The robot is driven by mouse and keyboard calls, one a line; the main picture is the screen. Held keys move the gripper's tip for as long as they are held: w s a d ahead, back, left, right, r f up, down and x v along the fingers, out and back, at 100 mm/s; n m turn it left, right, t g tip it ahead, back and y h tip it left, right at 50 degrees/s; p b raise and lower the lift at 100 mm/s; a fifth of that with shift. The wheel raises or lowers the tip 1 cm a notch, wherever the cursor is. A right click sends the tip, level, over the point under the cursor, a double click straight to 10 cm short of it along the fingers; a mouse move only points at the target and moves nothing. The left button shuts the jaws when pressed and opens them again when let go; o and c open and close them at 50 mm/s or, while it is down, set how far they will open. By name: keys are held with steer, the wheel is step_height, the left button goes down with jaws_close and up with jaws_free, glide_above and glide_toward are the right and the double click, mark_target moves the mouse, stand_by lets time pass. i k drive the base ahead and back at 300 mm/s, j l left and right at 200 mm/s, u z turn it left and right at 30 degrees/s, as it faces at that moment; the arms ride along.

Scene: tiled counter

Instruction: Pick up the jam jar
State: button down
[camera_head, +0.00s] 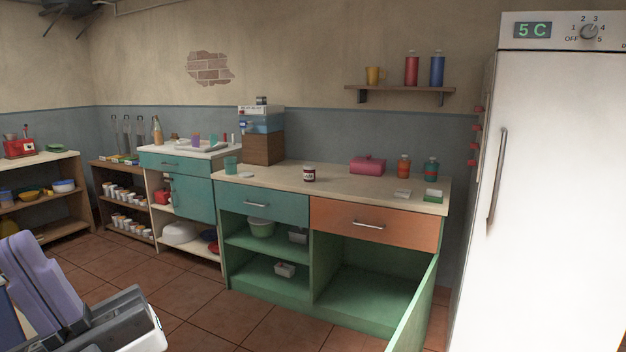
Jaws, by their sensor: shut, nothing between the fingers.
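The jam jar (309,174) is a small dark red jar with a pale label that seems to read "JAM". It stands upright on the beige counter (270,182), near its middle, behind the front edge. My gripper (20,248) shows large at the lower left, with two purple finger slabs close together on a grey and black body. It is shut and empty. It is far from the jar in the picture, to the left and nearer to me. Its lower part is cut off by the frame.
A green cabinet door (412,310) hangs open below. A white fridge (560,200) borders the right.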

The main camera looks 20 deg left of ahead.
mark_target(309, 173)
steer(key=i+j, duration=0.6)
steer(key=i, duration=0.15)
steer(key=i+j, duration=0.6)
steer(key=i, duration=0.15)
steer(key=i+j, duration=0.45)
steer(key=i+j+z, duration=0.1)
steer(key=i+j, duration=0.35)
steer(key=j, duration=0.25)
steer(key=i+j, duration=0.45)
steer(key=j, duration=0.15)
steer(key=i+j, duration=0.15)
steer(key=j, duration=0.25)
steer(key=i+j, duration=0.15)
steer(key=j, duration=0.2)
steer(key=i+j, duration=0.15)
steer(key=j, duration=0.25)
steer(key=i+j+z, duration=0.1)
steer(key=j, duration=0.3)
steer(key=i, duration=0.4)
